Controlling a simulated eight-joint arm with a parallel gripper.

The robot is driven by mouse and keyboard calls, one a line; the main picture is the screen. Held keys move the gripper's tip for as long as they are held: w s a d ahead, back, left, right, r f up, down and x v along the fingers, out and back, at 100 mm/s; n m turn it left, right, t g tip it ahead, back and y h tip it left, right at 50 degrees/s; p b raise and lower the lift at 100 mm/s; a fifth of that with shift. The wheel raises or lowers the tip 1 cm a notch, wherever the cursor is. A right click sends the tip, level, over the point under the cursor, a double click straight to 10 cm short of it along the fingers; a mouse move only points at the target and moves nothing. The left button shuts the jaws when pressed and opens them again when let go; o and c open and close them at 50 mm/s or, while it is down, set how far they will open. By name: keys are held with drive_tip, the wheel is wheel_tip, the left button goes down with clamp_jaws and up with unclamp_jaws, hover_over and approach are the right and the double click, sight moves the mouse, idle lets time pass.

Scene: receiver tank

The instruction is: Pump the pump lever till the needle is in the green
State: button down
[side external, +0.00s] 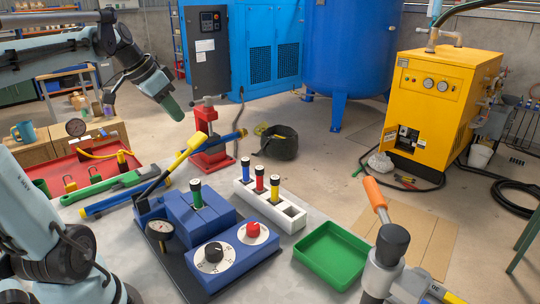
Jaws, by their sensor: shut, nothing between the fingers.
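A blue pump unit (190,222) stands on the grey bench top. Its pump lever (187,151), a black rod with a yellow grip, slants up to the right from the unit's left side. A round gauge (160,228) sits at the unit's front left; its needle and any green band are too small to read. A front box carries a black knob (213,252) and a red knob (253,230). My gripper (173,108) hangs at upper left, shut and empty. In the picture it is above the lever's grip and apart from it.
A white rack (290,222) with coloured cylinders and a green tray (338,251) lie to the right. An orange-handled lever (374,192) stands at front right. A red stand (208,150) rises behind the pump. Tools and a red tray lie left.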

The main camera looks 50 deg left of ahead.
sight(196, 138)
drive_tip(key=shift+x, duration=3.4)
drive_tip(key=shift+f, duration=0.1)
drive_tip(key=w+f+g, duration=0.4)
drive_tip(key=f+g, duration=0.1)
drive_tip(key=f, duration=0.3)
drive_tip(key=shift+w+f, duration=0.35)
drive_tip(key=shift+w, duration=0.05)
drive_tip(key=r, duration=0.9)
drive_tip(key=s+r, duration=0.1)
drive_tip(key=r, duration=0.4)
drive_tip(key=shift+s+r, duration=0.1)
drive_tip(key=shift+r, duration=0.25)
